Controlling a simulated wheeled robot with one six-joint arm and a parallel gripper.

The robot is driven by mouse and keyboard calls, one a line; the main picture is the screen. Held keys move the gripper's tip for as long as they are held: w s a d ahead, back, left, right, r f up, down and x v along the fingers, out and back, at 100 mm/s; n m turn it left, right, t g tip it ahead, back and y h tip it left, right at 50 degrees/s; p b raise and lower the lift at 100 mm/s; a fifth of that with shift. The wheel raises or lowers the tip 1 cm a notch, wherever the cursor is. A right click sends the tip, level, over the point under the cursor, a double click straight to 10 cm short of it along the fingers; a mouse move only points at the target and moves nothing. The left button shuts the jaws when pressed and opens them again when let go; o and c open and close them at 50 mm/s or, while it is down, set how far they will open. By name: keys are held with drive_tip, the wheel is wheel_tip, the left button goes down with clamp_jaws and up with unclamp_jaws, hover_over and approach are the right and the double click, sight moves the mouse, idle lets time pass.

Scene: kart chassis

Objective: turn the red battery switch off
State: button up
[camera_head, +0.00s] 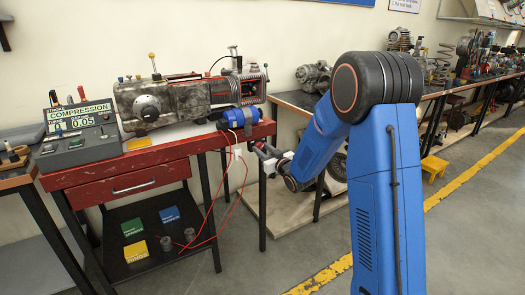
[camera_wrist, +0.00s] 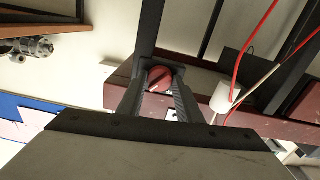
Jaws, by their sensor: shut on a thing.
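The red battery switch (camera_wrist: 159,77) is a round red knob in the middle of the wrist view, at the edge of a dark red bench part. My gripper (camera_wrist: 159,69) has one finger on each side of the knob and is shut on it. In the head view my gripper (camera_head: 262,150) is at the right end of the red bench, just below its top. The switch cannot be made out there. The knob's exact angle is hard to tell, and any on or off marking is not readable.
The red bench (camera_head: 120,163) carries an engine (camera_head: 160,102), a blue cylinder (camera_head: 237,118) and a compression meter (camera_head: 78,130). A white part (camera_wrist: 226,96) and red wires (camera_wrist: 252,38) are close to the right of my gripper. Another workbench (camera_head: 297,101) stands behind my arm.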

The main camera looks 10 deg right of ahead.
drive_tip(key=n, duration=0.8)
drive_tip(key=shift+n, duration=0.4)
drive_tip(key=n, duration=0.4)
drive_tip(key=shift+f+n, duration=0.1)
drive_tip(key=shift+n, duration=1.9)
drive_tip(key=o, duration=1)
drive_tip(key=v, duration=1.7)
drive_tip(key=shift+s, duration=0.2)
